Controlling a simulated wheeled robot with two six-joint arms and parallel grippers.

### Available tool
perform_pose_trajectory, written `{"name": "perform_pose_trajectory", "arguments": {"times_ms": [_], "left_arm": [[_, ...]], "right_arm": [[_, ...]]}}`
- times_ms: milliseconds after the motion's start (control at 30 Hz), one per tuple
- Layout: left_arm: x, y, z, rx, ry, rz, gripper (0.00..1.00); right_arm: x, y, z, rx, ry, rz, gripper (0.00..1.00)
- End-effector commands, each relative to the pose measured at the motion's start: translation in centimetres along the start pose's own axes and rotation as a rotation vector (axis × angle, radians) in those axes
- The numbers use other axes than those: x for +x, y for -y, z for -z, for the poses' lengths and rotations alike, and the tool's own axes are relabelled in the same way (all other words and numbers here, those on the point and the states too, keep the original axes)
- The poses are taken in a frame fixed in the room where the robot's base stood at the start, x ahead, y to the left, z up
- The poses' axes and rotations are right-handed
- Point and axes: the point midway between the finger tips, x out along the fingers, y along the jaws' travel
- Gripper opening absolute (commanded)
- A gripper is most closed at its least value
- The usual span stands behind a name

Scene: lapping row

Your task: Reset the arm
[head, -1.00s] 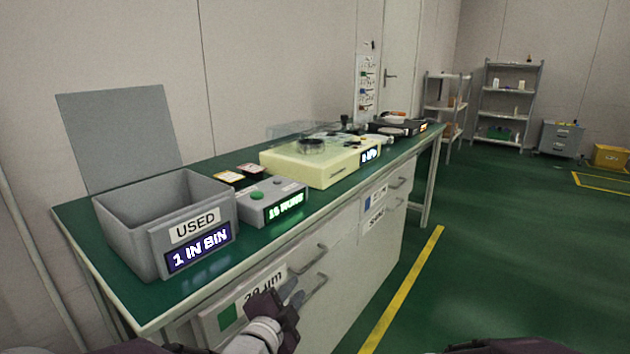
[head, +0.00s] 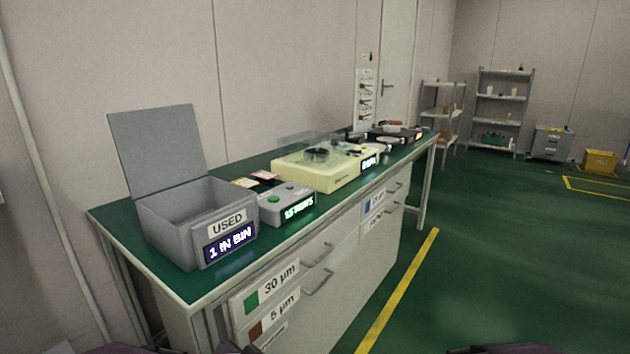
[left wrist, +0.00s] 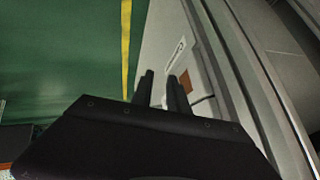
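My left gripper (left wrist: 162,80) shows in the left wrist view, with its two dark fingers apart and nothing between them. It is near the drawer fronts of the bench, where a drawer label with a brown square (left wrist: 185,80) shows beyond the fingertips. In the head view only dark parts of my arms show along the bottom edge. My right gripper is not in view.
The green-topped bench (head: 190,278) carries an open grey USED bin (head: 165,232) reading "1 IN BIN", a grey button box (head: 270,207) and a cream machine (head: 310,178). Drawers (head: 285,310) face me. Green floor (head: 480,260) to the right is clear.

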Motion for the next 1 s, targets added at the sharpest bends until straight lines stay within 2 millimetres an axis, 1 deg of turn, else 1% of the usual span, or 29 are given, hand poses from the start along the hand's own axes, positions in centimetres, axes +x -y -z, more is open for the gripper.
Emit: {"name": "perform_pose_trajectory", "arguments": {"times_ms": [33,67,100,167,200,267,300,333,400,467,500,567,600,667,700,767,800,867,900,1000], "left_arm": [[-1.0,0.2,-1.3,-0.08,0.075,-0.023,0.2],[-1.4,0.1,-2.4,-0.136,0.125,-0.037,0.2],[-2.1,-0.1,-3.9,-0.212,0.198,-0.055,0.2],[-3.6,-0.6,-6.2,-0.337,0.317,-0.075,0.2],[-4.8,-0.9,-7.7,-0.426,0.404,-0.084,0.2],[-7.1,-1.6,-10.0,-0.57,0.546,-0.089,0.2],[-9.0,-2.1,-11.4,-0.669,0.648,-0.085,0.2],[-10.5,-1.4,-9.9,-0.662,0.64,-0.086,0.2],[-12.7,-0.5,-8.0,-0.653,0.633,-0.087,0.2],[-14.5,0.2,-6.5,-0.652,0.633,-0.088,0.2],[-15.8,0.8,-5.5,-0.652,0.632,-0.088,0.2],[-17.9,1.6,-3.8,-0.651,0.632,-0.088,0.2],[-19.4,2.2,-2.6,-0.651,0.632,-0.088,0.2],[-21.8,3.2,-0.7,-0.65,0.631,-0.088,0.2],[-23.4,3.9,0.6,-0.65,0.631,-0.088,0.2],[-25.9,4.9,2.5,-0.65,0.631,-0.088,0.2],[-27.5,5.6,3.8,-0.649,0.631,-0.088,0.2],[-29.8,6.5,5.7,-0.649,0.631,-0.088,0.2],[-31.2,7.1,6.8,-0.649,0.631,-0.089,0.2],[-34.1,8.3,9.1,-0.649,0.631,-0.089,0.2]], "right_arm": [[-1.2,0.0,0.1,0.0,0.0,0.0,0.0],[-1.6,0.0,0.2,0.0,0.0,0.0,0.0],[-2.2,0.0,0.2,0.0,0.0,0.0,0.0],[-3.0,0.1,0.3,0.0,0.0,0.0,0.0],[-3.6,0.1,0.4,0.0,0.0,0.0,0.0],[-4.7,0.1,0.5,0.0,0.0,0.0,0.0],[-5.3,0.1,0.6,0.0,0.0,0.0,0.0],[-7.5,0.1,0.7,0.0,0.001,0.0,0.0],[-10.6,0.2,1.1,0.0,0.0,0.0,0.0],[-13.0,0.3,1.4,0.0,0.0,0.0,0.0],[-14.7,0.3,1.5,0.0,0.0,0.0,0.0],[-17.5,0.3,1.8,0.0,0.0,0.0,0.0],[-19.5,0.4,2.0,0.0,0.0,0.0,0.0],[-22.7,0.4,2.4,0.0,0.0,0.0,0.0],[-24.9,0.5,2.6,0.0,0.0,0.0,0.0],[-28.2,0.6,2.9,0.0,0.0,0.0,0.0],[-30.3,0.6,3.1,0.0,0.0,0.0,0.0],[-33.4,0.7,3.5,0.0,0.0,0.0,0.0],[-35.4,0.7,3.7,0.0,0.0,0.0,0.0],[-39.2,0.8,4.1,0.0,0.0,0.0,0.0]]}}
